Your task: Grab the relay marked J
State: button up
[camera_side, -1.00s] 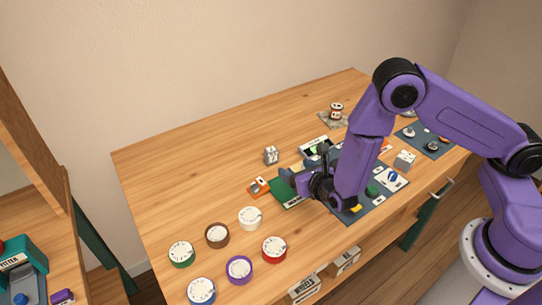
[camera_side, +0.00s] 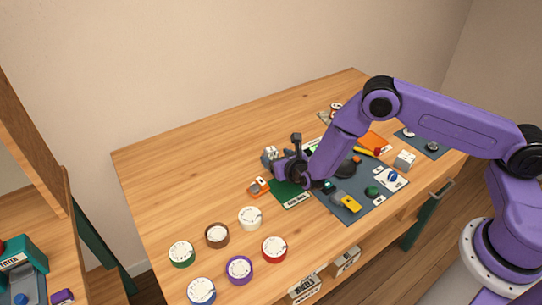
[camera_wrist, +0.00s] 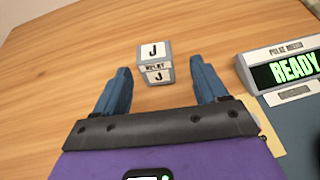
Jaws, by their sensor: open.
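The relay marked J (camera_wrist: 155,62) is a small grey and white block with a J on its top and on its front. It stands upright on the wooden table, ahead of and between my two blue fingers in the wrist view. My gripper (camera_wrist: 163,92) is open and empty, with the fingers apart on either side and not visibly touching the relay. In the side view my gripper (camera_side: 272,162) is beside the relay (camera_side: 269,152), which is partly hidden behind it.
A display reading READY (camera_wrist: 290,68) stands close to the right of my gripper. A green mat (camera_side: 290,196) and an orange item (camera_side: 258,187) lie nearby. Several round dials, such as the white one (camera_side: 250,217), sit front left. The back left table is clear.

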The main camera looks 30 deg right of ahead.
aim_at(273, 156)
jog(key=shift+x, duration=2)
jog(key=shift+a, duration=0.15)
jog(key=c, duration=1.1)
